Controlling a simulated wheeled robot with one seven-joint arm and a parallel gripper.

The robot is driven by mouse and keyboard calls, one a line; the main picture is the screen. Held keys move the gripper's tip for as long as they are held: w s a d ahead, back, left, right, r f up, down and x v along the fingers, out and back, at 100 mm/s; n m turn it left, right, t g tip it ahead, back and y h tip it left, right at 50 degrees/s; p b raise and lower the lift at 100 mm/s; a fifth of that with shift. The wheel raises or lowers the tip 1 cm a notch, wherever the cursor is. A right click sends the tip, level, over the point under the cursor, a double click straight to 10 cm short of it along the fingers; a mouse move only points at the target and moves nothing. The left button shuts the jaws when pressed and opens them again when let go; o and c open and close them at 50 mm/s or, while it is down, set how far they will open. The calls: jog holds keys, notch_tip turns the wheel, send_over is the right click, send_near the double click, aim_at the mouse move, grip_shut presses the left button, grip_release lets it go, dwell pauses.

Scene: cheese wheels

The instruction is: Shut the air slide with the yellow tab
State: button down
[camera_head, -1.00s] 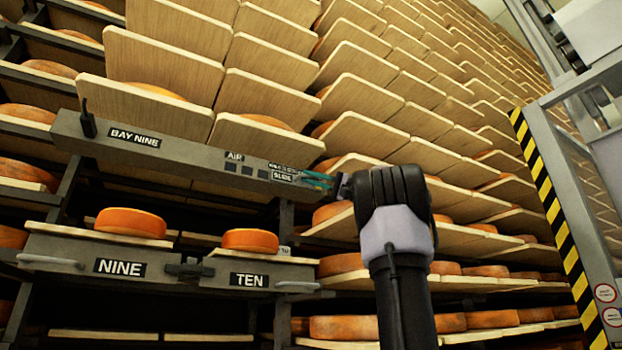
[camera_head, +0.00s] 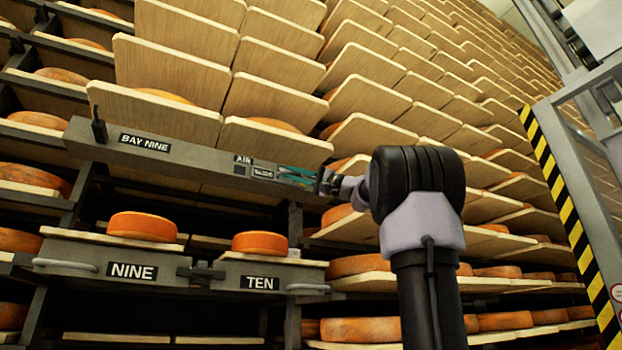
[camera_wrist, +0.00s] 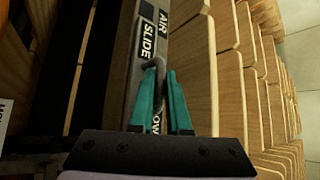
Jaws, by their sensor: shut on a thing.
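The air slide is a plate marked SLIDE (camera_head: 263,173) on the long grey bar marked BAY NINE (camera_head: 185,157). It sits just right of and below the AIR label, with one dark opening (camera_head: 240,170) showing to its left. The slide's lettering also shows in the wrist view (camera_wrist: 149,40). My gripper (camera_head: 290,174) is at the bar's right end; in the wrist view its teal fingers (camera_wrist: 161,75) are closed about a small grey piece on the slide. The fingers hide most of that piece, and no yellow shows on it.
Below the bar are two fronts marked NINE (camera_head: 132,271) and TEN (camera_head: 260,283), each with an orange cheese wheel above. Wooden boards (camera_head: 370,130) fill the wall behind. A frame with yellow-black stripes (camera_head: 565,205) stands at the right.

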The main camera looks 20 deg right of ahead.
jog(key=a, duration=0.6)
jog(key=shift+s+a, duration=0.1)
jog(key=shift+a, duration=0.05)
jog(key=c, duration=0.9)
grip_release()
jog(key=shift+a, duration=0.2)
jog(key=shift+d, duration=0.1)
jog(key=v, duration=1.1)
jog(key=shift+f, duration=0.1)
